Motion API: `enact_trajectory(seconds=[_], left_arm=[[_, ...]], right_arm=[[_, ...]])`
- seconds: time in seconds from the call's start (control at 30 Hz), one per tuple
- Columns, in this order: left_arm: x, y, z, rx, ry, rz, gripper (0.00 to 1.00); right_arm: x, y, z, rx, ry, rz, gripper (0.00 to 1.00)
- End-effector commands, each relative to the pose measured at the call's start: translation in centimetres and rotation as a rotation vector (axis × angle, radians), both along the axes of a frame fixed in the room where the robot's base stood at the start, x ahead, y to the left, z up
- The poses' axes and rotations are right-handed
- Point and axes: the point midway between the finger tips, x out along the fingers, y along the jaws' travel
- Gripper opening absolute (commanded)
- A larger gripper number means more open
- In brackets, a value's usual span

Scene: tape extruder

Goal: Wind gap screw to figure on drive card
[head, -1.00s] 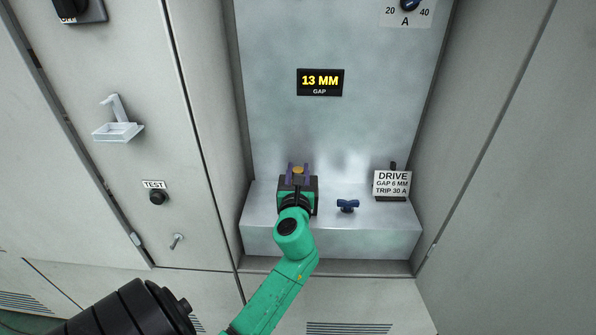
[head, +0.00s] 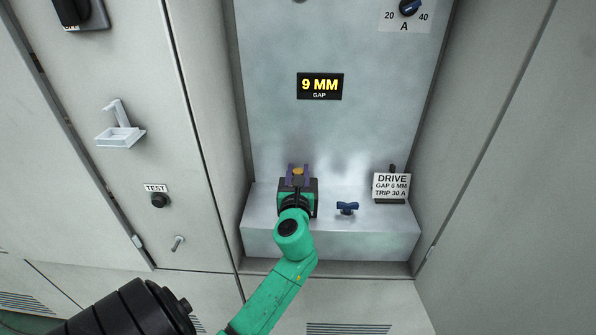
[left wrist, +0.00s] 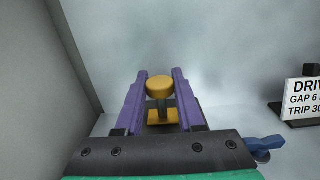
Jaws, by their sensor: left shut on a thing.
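The gap screw has a yellow-orange knob (head: 298,171) that stands on the metal ledge. It also shows in the left wrist view (left wrist: 160,86), above a dark stem and a yellow base. My left gripper (head: 298,174) is shut on this knob, with one purple finger on each side. The gap display (head: 320,86) on the back panel reads 9 MM. The drive card (head: 391,186) stands at the right of the ledge and reads GAP 6 MM, TRIP 30 A. My right gripper is not in view.
A blue wing knob (head: 347,208) sits on the ledge (head: 375,240) between my gripper and the card. A dial (head: 409,8) marked 20, 40 and A is at the top right. On the left panel are a white bracket (head: 120,136) and a TEST button (head: 159,200).

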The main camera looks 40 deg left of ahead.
Motion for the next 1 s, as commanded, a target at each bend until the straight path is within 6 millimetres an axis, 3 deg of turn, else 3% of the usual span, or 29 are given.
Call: enact_trajectory(seconds=[0.03,0.07,0.33,0.37,0.43,0.8,1.0], left_arm=[[0.0,0.0,1.3,0.003,0.001,-0.001,0.00],[0.0,0.0,1.5,0.003,0.001,-0.001,0.00],[0.0,0.0,1.3,0.002,-0.005,-0.001,0.00],[0.0,0.0,1.3,0.003,-0.005,-0.001,0.41],[0.0,0.0,1.3,0.003,-0.005,-0.001,0.68],[-0.3,-0.2,1.1,0.001,-0.002,-0.001,0.68],[-3.0,-2.3,0.8,-0.001,0.001,-0.002,0.68]], right_arm=[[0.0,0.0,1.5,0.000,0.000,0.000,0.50],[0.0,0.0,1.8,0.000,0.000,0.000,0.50],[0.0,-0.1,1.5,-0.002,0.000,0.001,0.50],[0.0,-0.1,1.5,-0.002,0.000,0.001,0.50],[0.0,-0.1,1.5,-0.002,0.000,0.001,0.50],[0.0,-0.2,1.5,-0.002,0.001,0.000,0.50],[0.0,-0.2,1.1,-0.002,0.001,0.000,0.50]])
